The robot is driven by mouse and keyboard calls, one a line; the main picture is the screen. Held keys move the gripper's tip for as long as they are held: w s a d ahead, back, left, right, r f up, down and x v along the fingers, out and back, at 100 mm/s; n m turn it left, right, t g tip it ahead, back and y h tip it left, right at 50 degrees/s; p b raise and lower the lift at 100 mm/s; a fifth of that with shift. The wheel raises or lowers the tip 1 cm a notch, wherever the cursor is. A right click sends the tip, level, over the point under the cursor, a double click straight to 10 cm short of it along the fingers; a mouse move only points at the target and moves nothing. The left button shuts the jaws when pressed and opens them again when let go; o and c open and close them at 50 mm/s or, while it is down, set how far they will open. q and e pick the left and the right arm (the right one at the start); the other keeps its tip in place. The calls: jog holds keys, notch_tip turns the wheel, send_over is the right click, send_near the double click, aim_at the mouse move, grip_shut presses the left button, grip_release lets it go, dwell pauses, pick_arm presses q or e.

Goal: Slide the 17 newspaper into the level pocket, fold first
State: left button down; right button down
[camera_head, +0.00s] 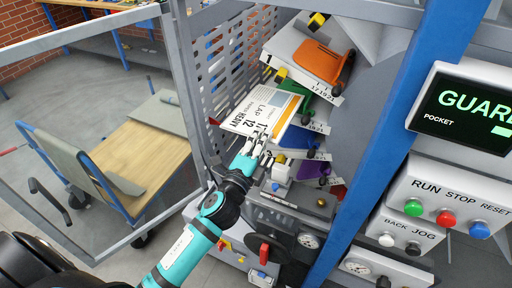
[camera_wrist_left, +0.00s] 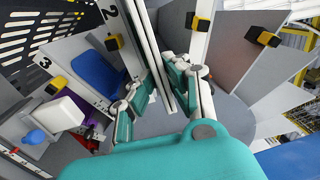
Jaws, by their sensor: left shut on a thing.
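The newspaper (camera_head: 262,112), white with black print and an orange-brown panel, is held by its near edge. Some of its print is too small to read surely. In the left wrist view the newspaper (camera_wrist_left: 157,45) shows nearly edge-on. My left gripper (camera_head: 252,152) is shut on it; the fingers (camera_wrist_left: 160,90) press it from both sides. The paper's far end lies over the pocket with the green paddle (camera_head: 299,90); I cannot tell if it is inside. Pockets with blue (camera_head: 294,139) and purple (camera_head: 310,168) paddles lie below. My right gripper is not in view.
An orange paddle (camera_head: 317,60) tops the fanned pockets. A perforated grey guard (camera_head: 215,70) stands to the left, close to the paper. A blue post (camera_head: 385,125) and a button panel (camera_head: 450,210) stand to the right. A glazed door (camera_head: 90,130) is swung out at left.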

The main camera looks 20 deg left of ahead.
aim_at(281, 115)
pick_arm(q)
jog(key=w, duration=0.4)
jog(key=w+b, duration=0.1)
jog(key=w, duration=0.3)
jog(key=w+b, duration=0.1)
jog(key=w, duration=0.4)
jog(key=shift+d, duration=0.25)
jog(key=shift+w+f+b, duration=0.15)
jog(key=shift+f+b, duration=0.35)
jog(key=shift+f, duration=0.05)
jog(key=shift+f+b, duration=0.4)
jog(key=shift+f, duration=0.25)
jog(key=shift+d, duration=0.45)
dwell(0.4)
jog(key=c, duration=1.3)
grip_release()
jog(key=shift+o, duration=0.2)
jog(key=shift+s, duration=0.25)
